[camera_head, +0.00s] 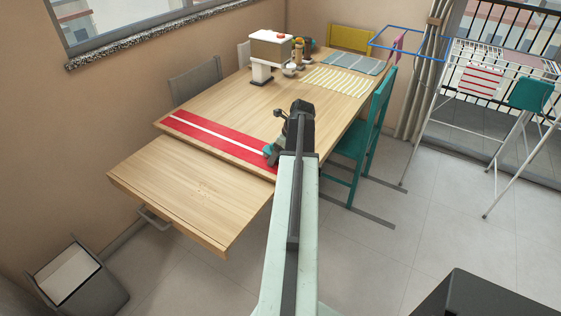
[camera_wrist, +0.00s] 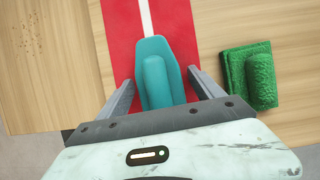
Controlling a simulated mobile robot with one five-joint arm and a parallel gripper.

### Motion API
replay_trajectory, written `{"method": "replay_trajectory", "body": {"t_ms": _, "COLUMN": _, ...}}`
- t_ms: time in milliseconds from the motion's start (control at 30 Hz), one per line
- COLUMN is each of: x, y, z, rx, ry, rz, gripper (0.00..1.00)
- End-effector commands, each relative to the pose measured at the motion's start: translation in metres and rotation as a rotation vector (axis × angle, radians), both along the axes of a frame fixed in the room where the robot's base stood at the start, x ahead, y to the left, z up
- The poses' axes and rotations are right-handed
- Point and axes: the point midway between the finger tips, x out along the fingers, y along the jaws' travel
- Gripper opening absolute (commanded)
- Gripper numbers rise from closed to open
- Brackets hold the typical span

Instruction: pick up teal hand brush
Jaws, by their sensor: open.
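The teal hand brush (camera_wrist: 157,62) lies on the red cloth with a white stripe (camera_wrist: 186,28). In the wrist view it lies between the two open fingers of my gripper (camera_wrist: 160,88), with a gap on each side. Its near end is hidden behind the gripper body. In the head view only a small teal part of the brush (camera_head: 268,149) shows beside my gripper (camera_head: 276,148), at the near end of the red cloth (camera_head: 200,132). My gripper is open and empty, and its fingers are hard to make out there.
A green block-like item (camera_wrist: 249,75) lies right of the right finger. The wooden table (camera_head: 220,110) carries a white-topped box (camera_head: 270,46) and striped cloths farther back. A lower wooden leaf (camera_head: 185,185) is bare apart from crumbs. A teal chair (camera_head: 372,125) stands at the right.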

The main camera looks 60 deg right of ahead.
Motion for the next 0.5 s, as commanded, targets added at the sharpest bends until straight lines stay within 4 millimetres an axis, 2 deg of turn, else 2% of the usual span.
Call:
{"method": "replay_trajectory", "body": {"t_ms": 67, "x": -0.0002, "y": 0.0000, "z": 0.0016, "rx": 0.000, "ry": 0.000, "rz": 0.000, "gripper": 0.76}}
{"method": "replay_trajectory", "body": {"t_ms": 100, "x": -0.0004, "y": -0.0001, "z": 0.0017, "rx": 0.000, "ry": 0.000, "rz": 0.000, "gripper": 0.71}}
{"method": "replay_trajectory", "body": {"t_ms": 333, "x": -0.0008, "y": -0.0003, "z": 0.0018, "rx": 0.000, "ry": 0.000, "rz": -0.001, "gripper": 0.07}}
{"method": "replay_trajectory", "body": {"t_ms": 500, "x": -0.0010, "y": -0.0004, "z": 0.0019, "rx": 0.000, "ry": 0.000, "rz": -0.001, "gripper": 0.07}}
